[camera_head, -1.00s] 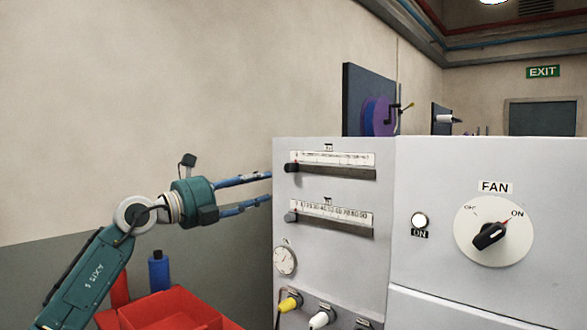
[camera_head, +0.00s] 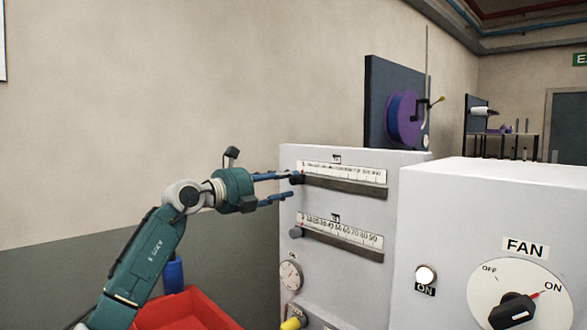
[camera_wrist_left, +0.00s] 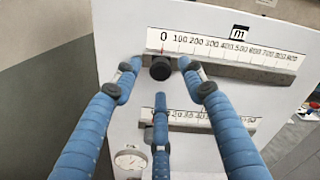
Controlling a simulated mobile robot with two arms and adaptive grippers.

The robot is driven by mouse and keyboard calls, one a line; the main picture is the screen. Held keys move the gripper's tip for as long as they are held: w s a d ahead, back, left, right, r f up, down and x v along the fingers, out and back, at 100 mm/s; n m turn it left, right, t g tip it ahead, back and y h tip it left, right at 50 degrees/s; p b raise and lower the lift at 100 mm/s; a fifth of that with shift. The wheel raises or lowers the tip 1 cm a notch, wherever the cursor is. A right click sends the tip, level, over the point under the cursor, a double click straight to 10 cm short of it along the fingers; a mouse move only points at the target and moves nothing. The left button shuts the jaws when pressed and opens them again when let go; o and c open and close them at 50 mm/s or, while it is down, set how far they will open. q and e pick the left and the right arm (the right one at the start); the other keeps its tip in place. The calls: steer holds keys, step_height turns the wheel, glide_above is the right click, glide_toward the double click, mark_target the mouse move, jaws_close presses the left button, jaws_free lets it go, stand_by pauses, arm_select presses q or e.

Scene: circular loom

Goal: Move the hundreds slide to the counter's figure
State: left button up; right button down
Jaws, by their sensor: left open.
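The hundreds slide has a black knob (camera_head: 297,180) at the left end of the upper scale (camera_head: 345,172) on the grey panel. In the left wrist view the knob (camera_wrist_left: 160,69) sits below the 0 of the scale (camera_wrist_left: 225,48), which is marked in hundreds. My left gripper (camera_head: 291,184) is open at the panel's left edge. In the left wrist view its blue fingers (camera_wrist_left: 160,78) stand around the knob with gaps, so contact does not show. My right gripper is out of view. I see no counter with a readable figure.
The lower scale's grey knob (camera_head: 296,232) is at its left end, close below my gripper. A gauge (camera_head: 290,276) and a yellow-tipped plug (camera_head: 293,322) are lower down. A red bin (camera_head: 190,310) stands below my arm. The fan dial (camera_head: 515,305) is at right.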

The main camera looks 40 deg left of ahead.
mark_target(291, 181)
arm_select(q)
steer(key=w+p, duration=0.1)
steer(key=w, duration=0.2)
steer(key=shift+w+d, duration=0.15)
steer(key=shift+w, duration=0.2)
steer(key=c, duration=0.3)
jaws_close()
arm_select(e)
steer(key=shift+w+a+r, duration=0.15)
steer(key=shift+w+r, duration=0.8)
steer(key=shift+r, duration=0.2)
